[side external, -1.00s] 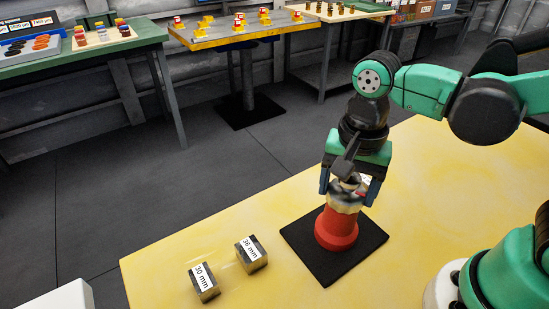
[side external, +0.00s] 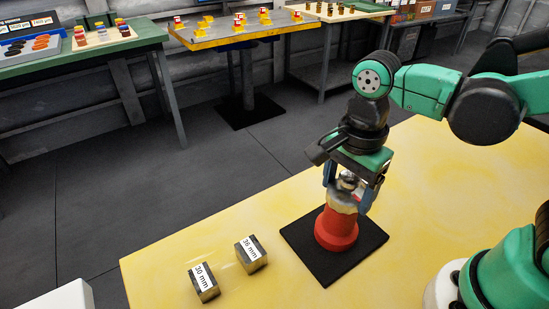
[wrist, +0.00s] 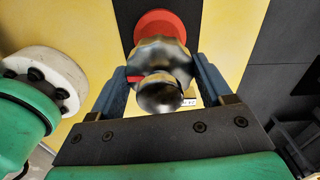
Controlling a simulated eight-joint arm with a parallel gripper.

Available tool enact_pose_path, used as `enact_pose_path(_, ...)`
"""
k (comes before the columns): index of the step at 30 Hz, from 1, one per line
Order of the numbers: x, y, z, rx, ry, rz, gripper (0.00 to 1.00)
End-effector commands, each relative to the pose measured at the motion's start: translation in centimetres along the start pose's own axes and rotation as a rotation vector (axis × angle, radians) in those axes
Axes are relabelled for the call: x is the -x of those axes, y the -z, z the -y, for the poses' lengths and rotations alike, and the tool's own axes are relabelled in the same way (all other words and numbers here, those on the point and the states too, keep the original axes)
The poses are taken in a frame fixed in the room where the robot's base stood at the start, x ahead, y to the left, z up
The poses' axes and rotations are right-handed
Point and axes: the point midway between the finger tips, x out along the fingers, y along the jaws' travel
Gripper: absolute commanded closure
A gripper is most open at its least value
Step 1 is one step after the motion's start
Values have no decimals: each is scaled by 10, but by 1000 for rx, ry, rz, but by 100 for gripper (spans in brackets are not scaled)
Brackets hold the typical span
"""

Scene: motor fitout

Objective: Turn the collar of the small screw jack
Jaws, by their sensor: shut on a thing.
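The small screw jack has a red base (side external: 336,230) and stands upright on a black mat (side external: 309,255) on the yellow table. Its metal collar (side external: 343,199) sits above the base, with a rounded metal top over it. My gripper (side external: 350,197) points down from above, its two fingers shut on the collar from both sides. In the wrist view the scalloped collar (wrist: 161,56) lies between the blue-grey fingers, with the round top (wrist: 159,93) nearest the camera. A small red mark shows at the collar's left. The finger contact is partly hidden.
Two metal blocks, labelled 36 mm (side external: 251,254) and 30 mm (side external: 205,283), stand on the yellow table (side external: 440,185) left of the mat. Other work tables with small parts stand behind, across the floor. The table's far right part is clear.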

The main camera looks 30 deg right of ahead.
Motion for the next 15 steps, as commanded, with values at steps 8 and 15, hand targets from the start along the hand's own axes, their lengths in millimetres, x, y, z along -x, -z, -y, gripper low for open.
enact_pose_path(8,0,-1,0,0,1,3,80)
enact_pose_path(15,0,0,0,1,1,2,0)
